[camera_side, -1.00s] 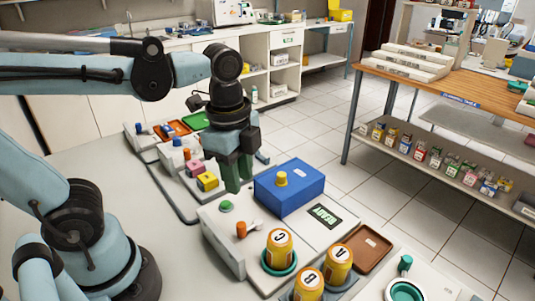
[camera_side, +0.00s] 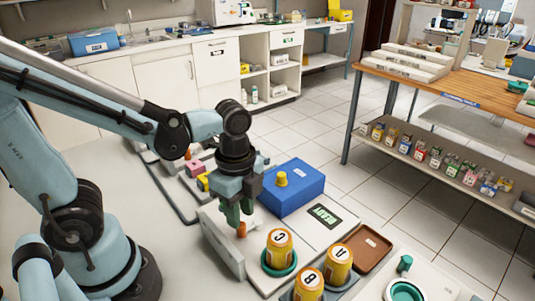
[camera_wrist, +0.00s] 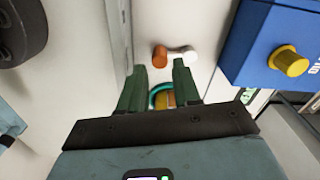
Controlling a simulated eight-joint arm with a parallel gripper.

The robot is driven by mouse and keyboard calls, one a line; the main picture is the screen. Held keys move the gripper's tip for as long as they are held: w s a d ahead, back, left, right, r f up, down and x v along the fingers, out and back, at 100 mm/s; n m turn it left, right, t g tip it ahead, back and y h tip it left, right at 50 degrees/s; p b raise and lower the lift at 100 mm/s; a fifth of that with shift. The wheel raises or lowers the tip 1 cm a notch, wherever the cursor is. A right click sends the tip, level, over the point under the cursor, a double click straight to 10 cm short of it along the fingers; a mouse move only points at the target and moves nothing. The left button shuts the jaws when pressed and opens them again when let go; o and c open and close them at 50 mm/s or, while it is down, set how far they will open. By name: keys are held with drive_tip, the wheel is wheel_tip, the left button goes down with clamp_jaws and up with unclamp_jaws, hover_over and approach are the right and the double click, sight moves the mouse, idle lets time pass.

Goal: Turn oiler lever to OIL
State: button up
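A short white lever with an orange knob (camera_side: 241,230) stands on the white unit's panel, which I take as the oiler lever. It also shows in the wrist view, with its orange knob (camera_wrist: 160,56) to the left and its white arm (camera_wrist: 182,52) running right. My gripper (camera_side: 232,220) points down over the panel, its green fingers close by the knob in the side view. In the wrist view my gripper (camera_wrist: 160,68) is open, and the knob appears just beyond the gap between the fingertips. Contact cannot be told. No OIL mark is readable.
A blue box (camera_side: 300,190) with a yellow knob stands behind and right. Yellow canister C (camera_side: 279,242) sits in a teal ring near the lever; canisters A (camera_side: 339,257) and B (camera_side: 309,281) stand further right. A READY label (camera_side: 324,216) lies on the panel.

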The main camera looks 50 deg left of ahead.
drive_tip(key=shift+f, duration=1.65)
clamp_jaws()
